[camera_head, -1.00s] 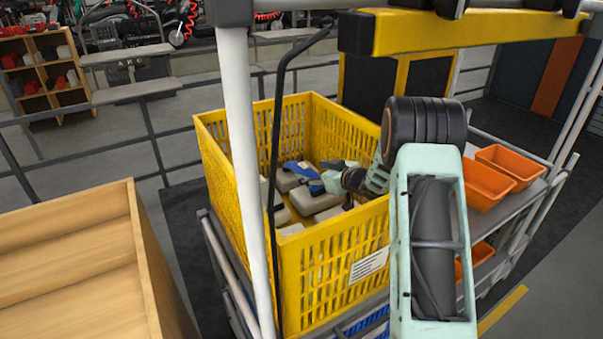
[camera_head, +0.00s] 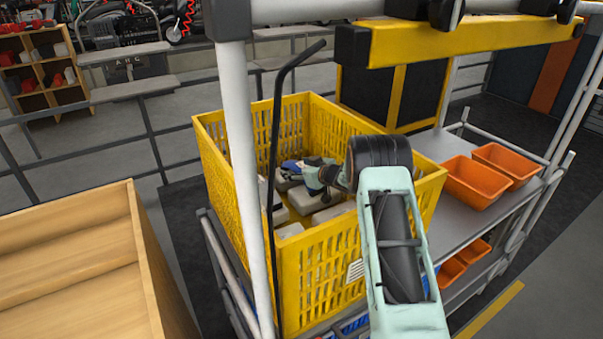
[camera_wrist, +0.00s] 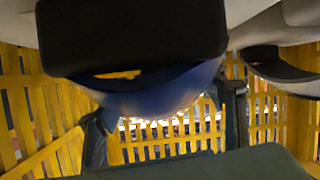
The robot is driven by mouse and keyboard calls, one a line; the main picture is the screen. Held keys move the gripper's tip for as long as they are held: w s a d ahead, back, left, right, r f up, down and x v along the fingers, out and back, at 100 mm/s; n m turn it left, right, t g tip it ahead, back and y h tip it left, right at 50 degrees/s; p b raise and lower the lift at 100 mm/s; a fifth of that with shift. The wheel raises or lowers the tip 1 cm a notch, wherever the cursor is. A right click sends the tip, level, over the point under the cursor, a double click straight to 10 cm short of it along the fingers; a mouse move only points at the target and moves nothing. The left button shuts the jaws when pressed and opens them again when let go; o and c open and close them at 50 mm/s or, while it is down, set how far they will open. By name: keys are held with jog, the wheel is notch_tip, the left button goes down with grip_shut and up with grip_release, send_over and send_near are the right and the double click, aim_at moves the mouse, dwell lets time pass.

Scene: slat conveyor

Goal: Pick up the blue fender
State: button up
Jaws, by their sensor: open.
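The blue fender (camera_head: 291,166) lies among grey and white pieces inside the yellow crate (camera_head: 330,270) in the head view. It is partly hidden by my gripper (camera_head: 314,174), which is down inside the crate right beside it. In the wrist view a curved blue surface of the fender (camera_wrist: 160,98) shows very close, below a large dark block. The dark fingers of my gripper (camera_wrist: 166,128) stand apart to the left and right of the blue surface. My gripper is open. I cannot tell whether a finger touches the fender.
Several grey-white pieces (camera_head: 303,200) lie in the crate around the fender. The crate's slatted walls surround my gripper. A white post (camera_head: 240,150) and a dark bent rod (camera_head: 275,140) stand in front. Orange bins (camera_head: 478,183) sit on the shelf at right; a wooden box (camera_head: 70,250) is at left.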

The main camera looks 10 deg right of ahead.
jog(key=shift+w, duration=0.1)
jog(key=c, duration=1.4)
jog(key=shift+a, duration=0.1)
jog(key=shift+c, duration=0.7)
jog(key=shift+r, duration=0.2)
